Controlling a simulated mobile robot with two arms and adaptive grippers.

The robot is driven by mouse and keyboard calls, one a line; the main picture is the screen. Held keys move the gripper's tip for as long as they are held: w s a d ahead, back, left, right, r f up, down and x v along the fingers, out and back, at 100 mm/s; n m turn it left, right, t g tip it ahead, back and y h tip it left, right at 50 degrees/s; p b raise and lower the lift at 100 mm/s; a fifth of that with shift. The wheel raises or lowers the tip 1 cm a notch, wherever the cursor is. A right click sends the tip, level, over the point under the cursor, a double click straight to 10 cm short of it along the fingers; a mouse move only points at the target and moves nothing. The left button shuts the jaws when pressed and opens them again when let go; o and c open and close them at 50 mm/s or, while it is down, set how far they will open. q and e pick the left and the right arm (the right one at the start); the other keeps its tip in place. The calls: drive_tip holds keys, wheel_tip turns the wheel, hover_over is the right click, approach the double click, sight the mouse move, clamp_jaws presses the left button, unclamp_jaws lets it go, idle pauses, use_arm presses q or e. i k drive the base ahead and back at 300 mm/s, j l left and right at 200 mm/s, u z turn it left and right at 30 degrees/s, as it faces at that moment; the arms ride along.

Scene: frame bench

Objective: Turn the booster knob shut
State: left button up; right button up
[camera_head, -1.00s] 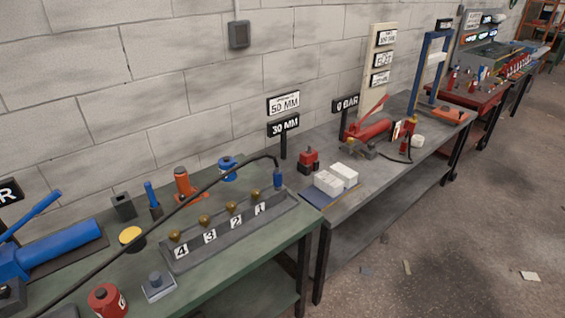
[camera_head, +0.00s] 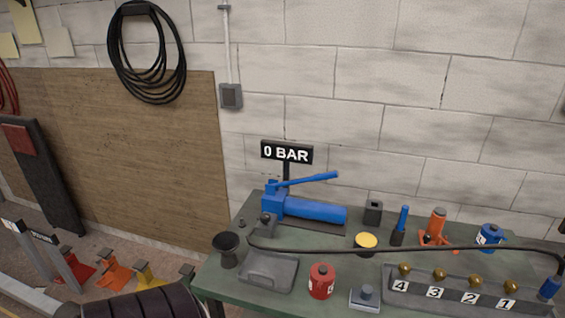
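No thing in view is labelled as the booster. A blue hand pump (camera_head: 312,209) with a raised blue lever lies at the back of the green bench, below a black sign (camera_head: 287,153) reading 0 BAR. A small dark grey fitting (camera_head: 268,222) sits at its left end; I cannot tell whether it carries a knob or how that is turned. A rail (camera_head: 437,286) at the right bears brass knobs numbered 4 (camera_head: 404,269), 3 (camera_head: 438,274), 2 (camera_head: 474,281) and 1 (camera_head: 511,285). Neither gripper is in view.
A black hose (camera_head: 400,250) crosses the bench to a blue coupler (camera_head: 549,288). A black cup (camera_head: 228,248), a grey tray (camera_head: 268,271), a red can (camera_head: 321,281) and a grey block (camera_head: 365,298) stand along the front. Colored items lie on the floor at left.

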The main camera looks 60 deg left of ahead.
sight(265, 218)
drive_tip(key=u, duration=1.6)
